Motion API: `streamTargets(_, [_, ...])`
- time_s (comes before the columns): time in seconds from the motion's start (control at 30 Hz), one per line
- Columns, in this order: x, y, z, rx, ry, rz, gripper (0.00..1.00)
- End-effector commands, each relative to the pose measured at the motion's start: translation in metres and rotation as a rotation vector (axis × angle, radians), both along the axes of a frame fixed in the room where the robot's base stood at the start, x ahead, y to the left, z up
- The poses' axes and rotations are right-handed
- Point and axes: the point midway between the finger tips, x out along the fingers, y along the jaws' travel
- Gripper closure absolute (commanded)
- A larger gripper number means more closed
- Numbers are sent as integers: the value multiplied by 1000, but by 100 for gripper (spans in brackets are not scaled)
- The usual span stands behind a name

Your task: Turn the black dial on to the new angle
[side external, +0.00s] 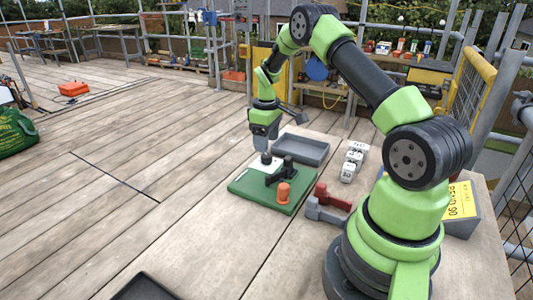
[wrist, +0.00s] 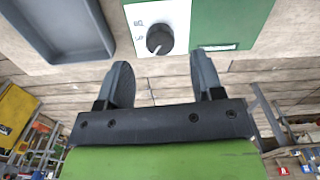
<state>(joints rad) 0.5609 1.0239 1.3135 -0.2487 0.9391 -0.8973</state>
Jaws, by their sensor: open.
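The black dial (wrist: 160,40) sits on a white plate (wrist: 172,10) with small printed marks beside it. A pale pointer line shows on the dial, aimed toward its lower left in the wrist view. The plate is fixed on a green board (side external: 245,190), which also shows in the wrist view (wrist: 230,22). My gripper (wrist: 161,72) is open and empty. Its two fingers are apart, with the dial just beyond the gap between their tips in the wrist view. In the side view my gripper (side external: 265,148) points down over the dial; contact cannot be told.
On the board stand a black bracket (side external: 282,169) and an orange knob (side external: 283,193). A grey tray (side external: 300,149) lies behind the board. White marked blocks (side external: 352,160) and a red and grey piece (side external: 325,204) are to the right. The decking at left is mostly clear.

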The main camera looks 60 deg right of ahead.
Motion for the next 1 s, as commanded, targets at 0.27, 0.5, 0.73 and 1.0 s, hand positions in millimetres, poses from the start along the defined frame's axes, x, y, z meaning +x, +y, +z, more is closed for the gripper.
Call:
streamTargets(0.27, [0, 0, -41, 1, 0, 0, 39])
streamTargets(0.5, [0, 0, -47, 0, -2, -1, 39])
streamTargets(0.73, [0, 0, -47, 0, -2, -1, 60])
streamTargets(1.0, [0, 0, -47, 0, -2, -3, 88])
